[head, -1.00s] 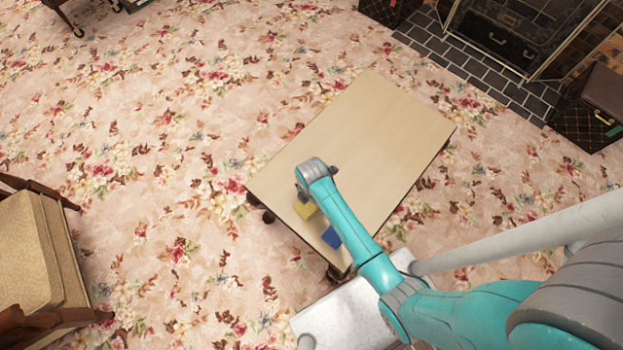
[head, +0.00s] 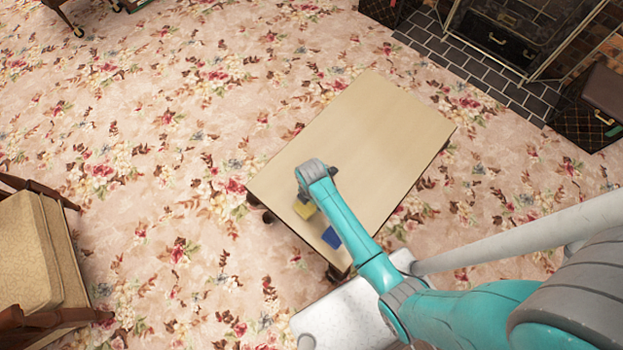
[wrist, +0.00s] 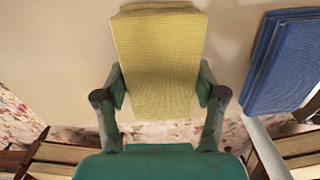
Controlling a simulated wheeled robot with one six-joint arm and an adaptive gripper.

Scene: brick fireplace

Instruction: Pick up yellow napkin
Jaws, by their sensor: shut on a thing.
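The yellow napkin (wrist: 158,60) is a folded, textured cloth, seen large in the wrist view between the two fingers of my gripper (wrist: 160,95). The fingers are shut on its two sides. In the head view the yellow napkin (head: 304,209) shows as a small patch at the near left part of the low table (head: 365,140), partly hidden by my arm. My gripper's fingers are hidden under the wrist in that view. I cannot tell whether the napkin is clear of the tabletop.
A folded blue napkin (head: 331,237) lies on the table just to the right; it also shows in the wrist view (wrist: 284,62). The far part of the table is bare. A cushioned chair (head: 28,250) stands at left, and dark cases (head: 590,112) stand by the fireplace at upper right.

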